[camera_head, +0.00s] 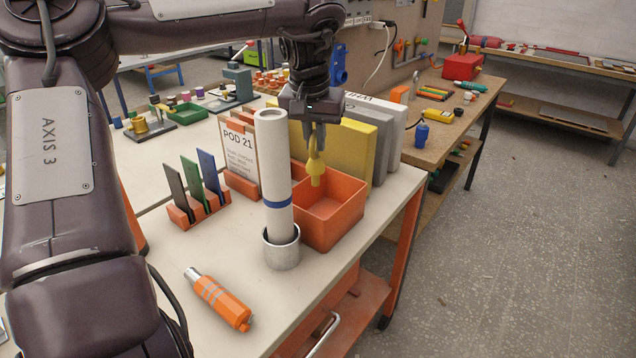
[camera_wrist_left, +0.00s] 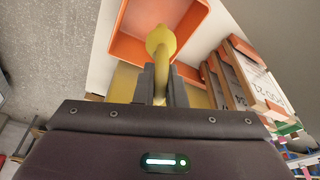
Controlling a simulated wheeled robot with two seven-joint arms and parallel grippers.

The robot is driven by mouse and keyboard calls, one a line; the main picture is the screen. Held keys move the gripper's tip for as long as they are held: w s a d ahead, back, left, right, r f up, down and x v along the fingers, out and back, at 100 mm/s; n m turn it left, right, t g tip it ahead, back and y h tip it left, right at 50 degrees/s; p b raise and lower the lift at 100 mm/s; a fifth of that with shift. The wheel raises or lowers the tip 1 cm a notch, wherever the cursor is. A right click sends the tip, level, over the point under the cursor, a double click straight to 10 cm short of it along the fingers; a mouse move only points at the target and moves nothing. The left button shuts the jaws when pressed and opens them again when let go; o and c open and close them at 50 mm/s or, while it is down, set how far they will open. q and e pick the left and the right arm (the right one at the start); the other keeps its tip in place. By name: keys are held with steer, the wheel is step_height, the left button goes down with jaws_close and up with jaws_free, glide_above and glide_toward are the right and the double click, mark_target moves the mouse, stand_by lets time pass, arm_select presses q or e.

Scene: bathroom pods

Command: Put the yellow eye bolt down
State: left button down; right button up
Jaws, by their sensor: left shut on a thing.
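My left gripper (camera_head: 317,143) is shut on the yellow eye bolt (camera_head: 315,172), which hangs below the fingers. In the left wrist view the eye bolt (camera_wrist_left: 160,42) sits between the two fingers (camera_wrist_left: 161,82). In the head view the bolt appears over the open orange bin (camera_head: 339,228) on the white tabletop. The bin (camera_wrist_left: 196,14) also shows beyond the bolt in the wrist view. The bolt's lower end looks near the bin's rim height; I cannot tell the exact gap. The bin's visible floor is bare. My right gripper is not in view.
A tall white tube (camera_head: 274,170) stands in a grey cup (camera_head: 281,250) close left of the bin. Yellow and grey binders (camera_head: 352,152) stand behind it. An orange tool (camera_head: 219,300) lies in front, and a slotted rack (camera_head: 196,212) stands left.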

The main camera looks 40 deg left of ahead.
mark_target(316, 172)
arm_select(q)
steer(key=x, duration=0.4)
steer(key=shift+s+d+f, duration=0.3)
steer(key=shift+d+f, duration=0.05)
steer(key=shift+f, duration=0.1)
steer(key=shift+s+d+x, duration=0.1)
steer(key=shift+s+x, duration=0.05)
steer(key=shift+x, duration=0.6)
steer(key=shift+s+d+x, duration=0.1)
steer(key=shift+s+x, duration=0.05)
steer(key=shift+x, duration=0.65)
steer(key=shift+s+d+x, duration=0.1)
steer(key=shift+s+x, duration=0.05)
steer(key=shift+x, duration=0.6)
steer(key=shift+f, duration=0.45)
steer(key=shift+f+b, duration=0.3)
steer(key=shift+b, duration=0.2)
steer(key=c, duration=1.5)
jaws_free()
steer(key=shift+s, duration=0.1)
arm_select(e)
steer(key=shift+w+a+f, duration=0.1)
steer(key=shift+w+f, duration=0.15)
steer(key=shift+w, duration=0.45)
